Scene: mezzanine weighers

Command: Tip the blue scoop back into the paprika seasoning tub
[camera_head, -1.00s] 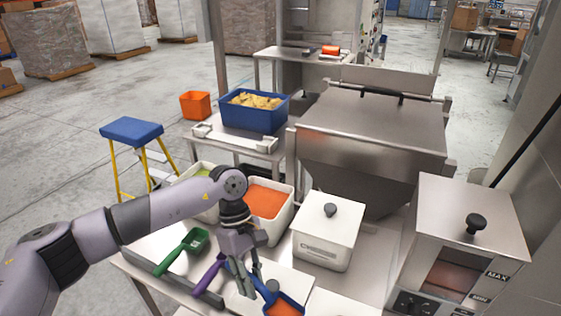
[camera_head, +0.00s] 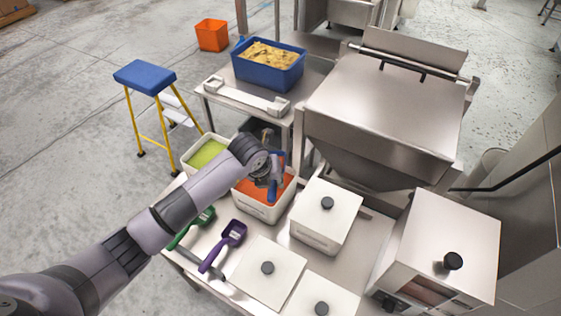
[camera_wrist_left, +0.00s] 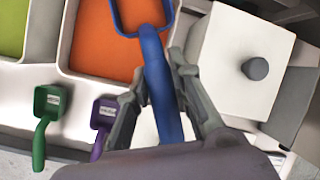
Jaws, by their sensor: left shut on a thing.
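My left gripper (camera_head: 270,186) is shut on the handle of the blue scoop (camera_head: 280,161) and holds it above the white paprika tub (camera_head: 262,211), which has orange-red powder in it. In the left wrist view the gripper's fingers (camera_wrist_left: 157,78) close around the blue handle (camera_wrist_left: 160,88). The scoop's bowl reaches over the tub (camera_wrist_left: 66,35) and is cut off by the top edge. Orange shows inside its blue rim. In the head view my wrist and gripper partly hide the scoop, and its exact tilt is hard to tell. My right gripper is not in view.
A tub of green powder (camera_head: 206,150) stands left of the paprika tub. Green (camera_head: 205,217) and purple (camera_head: 234,233) scoops lie in front. A lidded white tub (camera_head: 325,213) is close on the right. White lids (camera_head: 250,285) cover the front.

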